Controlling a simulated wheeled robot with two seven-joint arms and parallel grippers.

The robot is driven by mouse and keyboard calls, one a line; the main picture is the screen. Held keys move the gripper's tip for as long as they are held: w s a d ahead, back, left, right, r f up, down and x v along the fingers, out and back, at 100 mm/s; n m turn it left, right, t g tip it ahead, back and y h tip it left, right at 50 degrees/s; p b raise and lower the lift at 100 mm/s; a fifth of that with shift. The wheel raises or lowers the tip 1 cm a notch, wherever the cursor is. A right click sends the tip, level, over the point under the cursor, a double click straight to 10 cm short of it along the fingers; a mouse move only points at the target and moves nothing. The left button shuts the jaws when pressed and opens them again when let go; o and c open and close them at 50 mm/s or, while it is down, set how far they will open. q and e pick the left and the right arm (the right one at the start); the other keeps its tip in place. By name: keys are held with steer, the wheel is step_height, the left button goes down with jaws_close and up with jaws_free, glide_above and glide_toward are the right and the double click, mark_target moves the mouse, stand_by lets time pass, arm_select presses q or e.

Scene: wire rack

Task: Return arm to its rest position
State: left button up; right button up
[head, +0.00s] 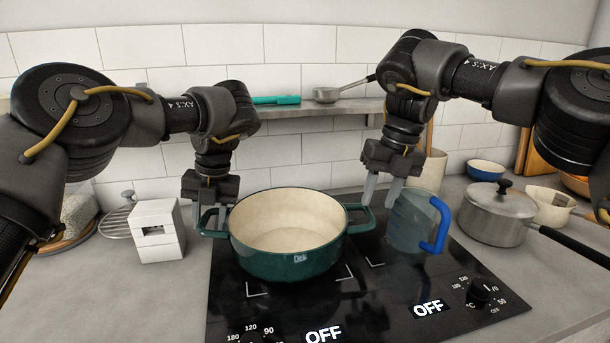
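My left gripper (208,212) points down at the left handle of a green pot (290,262). Its fingers look spread; whether they touch the handle I cannot tell. My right gripper (382,192) points down near the pot's right handle (362,217), behind and left of a clear measuring jug (407,224) with a blue handle. Its two fingers are apart, with nothing seen between them. The pot stands upright on the black cooktop (225,300), open and empty inside.
A white box-shaped item (157,240) and a wire rack (116,228) are at left. A lidded saucepan (490,222), a blue bowl (486,169) and a cream bowl (549,205) are at right. A shelf (310,110) holds a small pan (326,95) behind my arms.

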steer(key=shift+w+a+f, duration=0.1)
steer(key=shift+w+f, duration=0.05)
steer(key=shift+f, duration=0.95)
steer(key=shift+w+a+f, duration=0.1)
steer(key=shift+f, duration=0.95)
arm_select(q)
steer(key=shift+r, duration=0.1)
